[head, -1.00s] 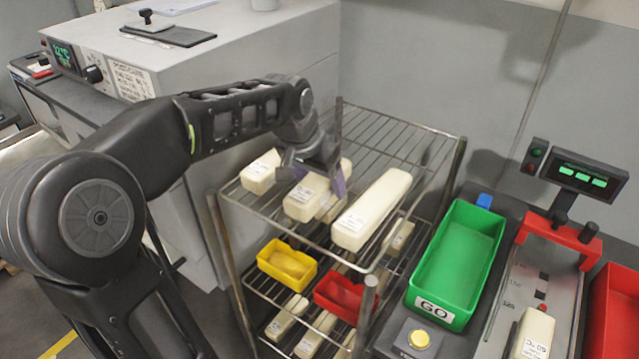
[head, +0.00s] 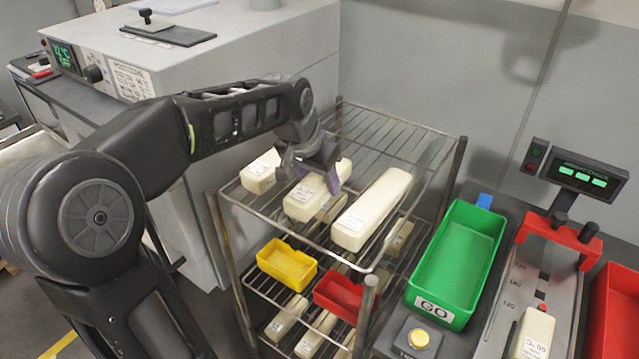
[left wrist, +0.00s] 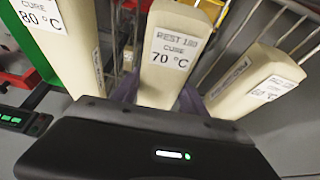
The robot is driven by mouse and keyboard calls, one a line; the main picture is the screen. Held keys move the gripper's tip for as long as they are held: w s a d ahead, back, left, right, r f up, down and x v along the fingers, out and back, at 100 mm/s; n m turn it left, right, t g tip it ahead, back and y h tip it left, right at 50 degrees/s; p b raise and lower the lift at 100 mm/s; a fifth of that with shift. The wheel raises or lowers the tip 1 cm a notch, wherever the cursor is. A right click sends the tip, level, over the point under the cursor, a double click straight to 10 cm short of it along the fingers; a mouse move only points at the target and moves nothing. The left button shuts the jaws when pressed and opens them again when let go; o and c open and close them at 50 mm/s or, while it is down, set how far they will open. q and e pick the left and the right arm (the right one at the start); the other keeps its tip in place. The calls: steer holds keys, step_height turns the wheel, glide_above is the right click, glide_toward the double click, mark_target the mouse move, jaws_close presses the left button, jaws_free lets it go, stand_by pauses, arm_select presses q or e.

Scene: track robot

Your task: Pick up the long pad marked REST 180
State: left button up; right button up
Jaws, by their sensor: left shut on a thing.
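A cream pad marked REST 180, CURE 70 °C (left wrist: 165,60) shows in the middle of the left wrist view. In the head view this pad (head: 301,203) lies on the rack's top shelf, between two other cream pads. My left gripper (head: 312,180) reaches down over it from above. Its purple-tipped fingers (left wrist: 158,93) are shut on the pad's two sides. The pad still appears to be at shelf level. The gripper hides part of its top. My right gripper is in neither view.
A neighbouring pad (head: 373,212) lies close on the right and another (head: 260,172) on the left. The wire rack (head: 378,133) holds a yellow bin (head: 287,265), a red bin and pads below. A green GO bin (head: 457,262) stands to the right; a grey oven is behind.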

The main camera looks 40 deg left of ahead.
arm_select(q)
steer(key=shift+c, duration=0.4)
step_height(320, 180, up, 10)
steer(key=shift+r, duration=0.1)
stand_by(0.8)
